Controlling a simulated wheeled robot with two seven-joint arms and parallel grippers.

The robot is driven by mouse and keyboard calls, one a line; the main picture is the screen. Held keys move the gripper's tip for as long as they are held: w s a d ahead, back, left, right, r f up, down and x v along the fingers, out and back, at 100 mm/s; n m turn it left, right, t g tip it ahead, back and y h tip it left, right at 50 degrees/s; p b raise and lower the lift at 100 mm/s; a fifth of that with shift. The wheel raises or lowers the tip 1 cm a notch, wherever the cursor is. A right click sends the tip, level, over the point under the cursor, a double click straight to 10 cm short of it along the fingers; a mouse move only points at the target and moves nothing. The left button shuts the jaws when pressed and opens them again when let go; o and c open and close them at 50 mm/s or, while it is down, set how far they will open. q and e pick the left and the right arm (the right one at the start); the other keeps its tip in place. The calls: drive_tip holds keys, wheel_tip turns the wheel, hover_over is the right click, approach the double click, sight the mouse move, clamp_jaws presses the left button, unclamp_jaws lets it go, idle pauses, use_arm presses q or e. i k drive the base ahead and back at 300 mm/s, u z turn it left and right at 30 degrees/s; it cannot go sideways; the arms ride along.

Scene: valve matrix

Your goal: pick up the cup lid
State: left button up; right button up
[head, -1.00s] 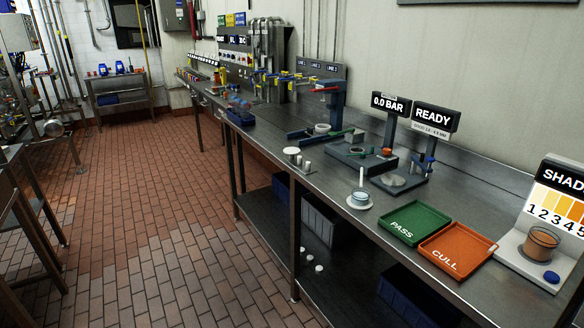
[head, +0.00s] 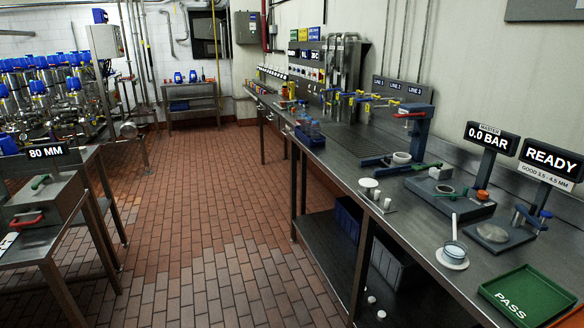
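No part that I can surely tell as the cup lid shows. A small white round piece (head: 369,183) with a flat top sits on the right bench, with smaller white pieces beside it. A small cup (head: 454,250) with a pale blue inside stands on a white saucer-like disc (head: 452,262), with a white stick upright at it. A white ring-shaped part (head: 401,157) sits in the blue press stand (head: 419,128) further back. Neither of my grippers is in view.
The long steel bench (head: 345,163) runs along the right wall. A green PASS tray (head: 533,291) lies at its near end. A READY gauge (head: 548,157) and a 0.0 BAR gauge (head: 487,139) stand behind. A left table (head: 78,213) holds a grey box. The tiled floor (head: 220,190) between is clear.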

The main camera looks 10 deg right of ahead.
sight(370, 184)
drive_tip(key=u, duration=0.35)
drive_tip(key=i, duration=1.95)
drive_tip(key=z, duration=0.95)
drive_tip(key=i, duration=1.1)
drive_tip(key=z, duration=1.25)
